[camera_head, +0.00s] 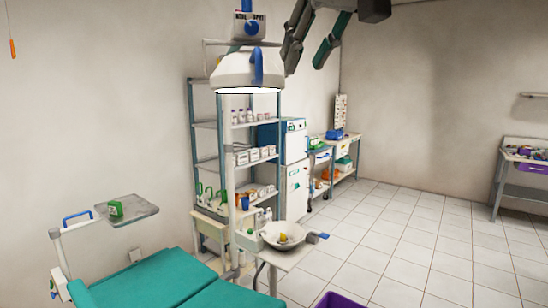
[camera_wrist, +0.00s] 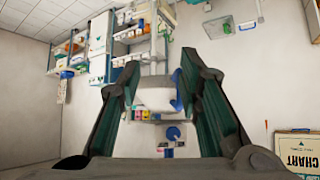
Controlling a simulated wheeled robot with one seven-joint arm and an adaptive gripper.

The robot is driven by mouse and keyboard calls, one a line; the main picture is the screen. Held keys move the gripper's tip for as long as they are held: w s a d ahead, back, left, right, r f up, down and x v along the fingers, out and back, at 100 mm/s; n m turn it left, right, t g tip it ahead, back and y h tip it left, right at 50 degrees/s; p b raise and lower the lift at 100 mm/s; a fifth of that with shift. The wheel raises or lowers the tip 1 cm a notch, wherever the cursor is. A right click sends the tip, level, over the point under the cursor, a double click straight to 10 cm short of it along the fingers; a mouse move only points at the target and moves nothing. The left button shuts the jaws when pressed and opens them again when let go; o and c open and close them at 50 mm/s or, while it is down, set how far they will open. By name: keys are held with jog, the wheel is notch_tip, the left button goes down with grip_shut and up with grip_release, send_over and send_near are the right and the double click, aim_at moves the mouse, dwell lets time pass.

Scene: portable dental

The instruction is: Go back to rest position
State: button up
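My gripper (camera_head: 311,58) is raised high at the top of the head view, in front of the bare back wall and to the right of the dental lamp (camera_head: 240,68). In the wrist view, my gripper (camera_wrist: 156,72) has its two dark fingers with green inner faces spread wide apart. Nothing is held between them. The white lamp head (camera_wrist: 156,94) shows in the gap beyond the fingertips, and I see no contact with it. Most of my arm is out of the head view.
A purple bin (camera_head: 340,301) sits below. Tiled floor (camera_head: 420,240) at right is clear.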

jog(key=s+d+f+m+g+h, duration=0.1)
jog(key=s+d+f, duration=0.3)
jog(key=f, duration=0.7)
jog(key=s+d+f+m+g+h, duration=0.1)
jog(key=s+d+f, duration=0.4)
jog(key=s+f, duration=0.4)
jog(key=s+d+f+m+g+h, duration=0.1)
jog(key=s+d+f, duration=0.4)
jog(key=f, duration=0.8)
jog(key=shift+s+m+g, duration=0.5)
jog(key=shift+s, duration=0.2)
jog(key=shift+d, duration=0.1)
